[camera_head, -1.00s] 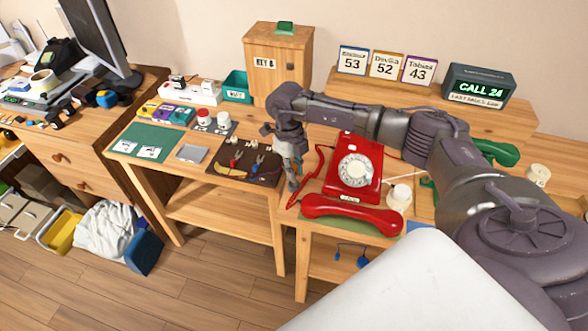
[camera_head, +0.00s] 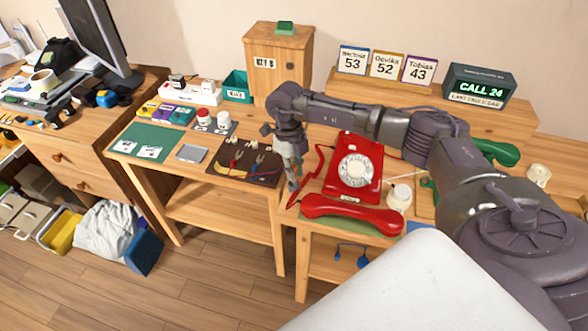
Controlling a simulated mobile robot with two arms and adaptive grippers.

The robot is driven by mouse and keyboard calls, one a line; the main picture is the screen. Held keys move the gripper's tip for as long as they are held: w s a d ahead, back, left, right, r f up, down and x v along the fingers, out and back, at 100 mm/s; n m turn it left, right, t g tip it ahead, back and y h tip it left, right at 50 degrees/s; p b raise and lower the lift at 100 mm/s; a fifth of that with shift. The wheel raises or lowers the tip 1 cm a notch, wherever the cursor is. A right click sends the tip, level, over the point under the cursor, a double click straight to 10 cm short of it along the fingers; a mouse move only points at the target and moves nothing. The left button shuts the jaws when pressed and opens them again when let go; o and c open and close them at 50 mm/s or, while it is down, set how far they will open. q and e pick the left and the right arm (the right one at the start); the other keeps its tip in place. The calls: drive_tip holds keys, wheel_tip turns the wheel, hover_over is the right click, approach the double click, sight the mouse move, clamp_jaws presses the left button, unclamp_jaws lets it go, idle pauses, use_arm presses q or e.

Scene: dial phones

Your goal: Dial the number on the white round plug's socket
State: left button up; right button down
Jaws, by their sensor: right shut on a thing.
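The red dial phone (camera_head: 367,192) with its white round dial (camera_head: 356,170) stands on the middle table. Its red handset (camera_head: 352,213) lies off the cradle in front of it. My right gripper (camera_head: 294,184) points down just left of the phone, by the coiled red cord. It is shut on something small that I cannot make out. The white power strip (camera_head: 203,97) stands at the back left with a dark plug (camera_head: 178,81) and a white plug (camera_head: 208,86) in it. Any number on their sockets is too small to read. My left gripper is out of view.
A tool mat (camera_head: 242,178) with pliers lies left of my gripper. A white pot (camera_head: 399,197) stands right of the phone. Cards (camera_head: 387,66) with 53, 52, 43 and a "CALL 24" display (camera_head: 479,87) stand behind. A wooden box (camera_head: 278,70) stands at the back. A green handset (camera_head: 499,152) shows right.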

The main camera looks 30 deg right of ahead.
drive_tip(key=shift+f+b, duration=0.85)
drive_tip(key=shift+f, duration=0.4)
drive_tip(key=c, duration=1.1)
unclamp_jaws()
drive_tip(key=shift+o, duration=0.2)
wheel_tip(320, 180, up, 12)
drive_tip(key=w, duration=0.1)
drive_tip(key=shift+w, duration=0.25)
drive_tip(key=shift+a, duration=0.1)
